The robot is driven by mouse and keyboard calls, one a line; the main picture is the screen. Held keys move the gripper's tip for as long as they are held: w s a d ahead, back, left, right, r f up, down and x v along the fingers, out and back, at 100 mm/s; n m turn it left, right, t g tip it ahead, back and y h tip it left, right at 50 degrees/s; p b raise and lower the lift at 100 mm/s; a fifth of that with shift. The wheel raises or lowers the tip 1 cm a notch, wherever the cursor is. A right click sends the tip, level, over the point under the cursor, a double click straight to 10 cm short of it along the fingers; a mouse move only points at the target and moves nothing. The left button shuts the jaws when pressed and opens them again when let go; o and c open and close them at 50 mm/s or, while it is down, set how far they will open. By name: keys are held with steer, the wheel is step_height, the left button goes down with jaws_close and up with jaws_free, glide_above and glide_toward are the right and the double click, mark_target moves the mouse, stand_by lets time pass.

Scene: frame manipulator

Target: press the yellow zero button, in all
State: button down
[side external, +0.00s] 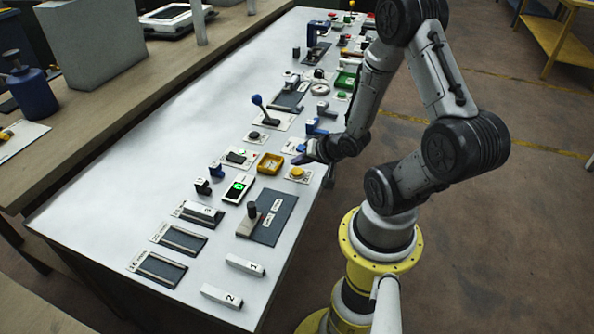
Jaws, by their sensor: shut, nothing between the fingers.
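A round yellow button (297,172) sits on a small light plate near the table's right edge, in the side external view. I cannot read any label on it. My gripper (298,160) is shut and empty. It is just behind the button in the picture, close to it and low over the table. Whether the fingertips touch anything is too small to tell. The button's top is in plain view.
A yellow square tray-like part (270,163) lies left of the button. A device with a green display (238,188), a blue-knobbed lever (257,100) and a dark slider panel (268,219) stand nearby. Numbered white blocks (245,265) lie at the front. The table's left side (130,190) is clear.

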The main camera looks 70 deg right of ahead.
mark_target(297, 174)
steer(key=shift+r, duration=2.35)
steer(key=shift+w+a, duration=0.2)
steer(key=shift+a, duration=0.1)
steer(key=w+a+r+n+t+y, duration=0.1)
steer(key=w+a+r+n, duration=0.2)
steer(key=r, duration=0.4)
steer(key=w+a+r+n+t, duration=0.1)
steer(key=w+a+r+t, duration=0.1)
steer(key=w+a+r, duration=0.35)
steer(key=s+a+r+n, duration=0.4)
steer(key=s+r, duration=0.1)
steer(key=r, duration=0.4)
steer(key=s+a+f+n+g+y, duration=0.1)
steer(key=s+a+n+g, duration=0.1)
steer(key=s, duration=0.4)
steer(key=s+a+f+n+g+y, duration=0.1)
steer(key=s+a+f+n+g, duration=0.1)
steer(key=s, duration=0.4)
steer(key=shift+a+n+g+y, duration=0.3)
steer(key=shift+n+g+y, duration=0.1)
steer(key=shift+n+g, duration=0.5)
